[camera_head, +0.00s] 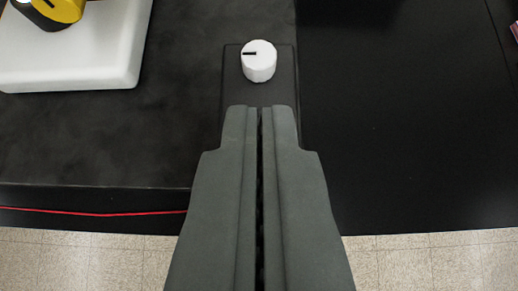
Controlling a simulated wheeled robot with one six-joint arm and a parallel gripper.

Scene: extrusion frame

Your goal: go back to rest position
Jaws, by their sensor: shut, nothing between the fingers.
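My gripper (260,112) reaches up from the bottom middle of the view. Its two grey fingers lie side by side with only a thin dark line between them, so it is shut and empty. Just beyond the fingertips is a white round knob (259,62) with a short black mark on its top. The knob sits on a dark rectangular plate (232,75), and the fingertips overlap the near part of this plate in the picture. I cannot tell how far above the plate they are.
A white block (75,65) bearing a yellow and black part (58,10) stands at top left on the dark table (120,150). A red line (95,213) runs along the table's near side. Tiled floor (80,260) shows below. The dark surface at right (410,120) is mostly clear.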

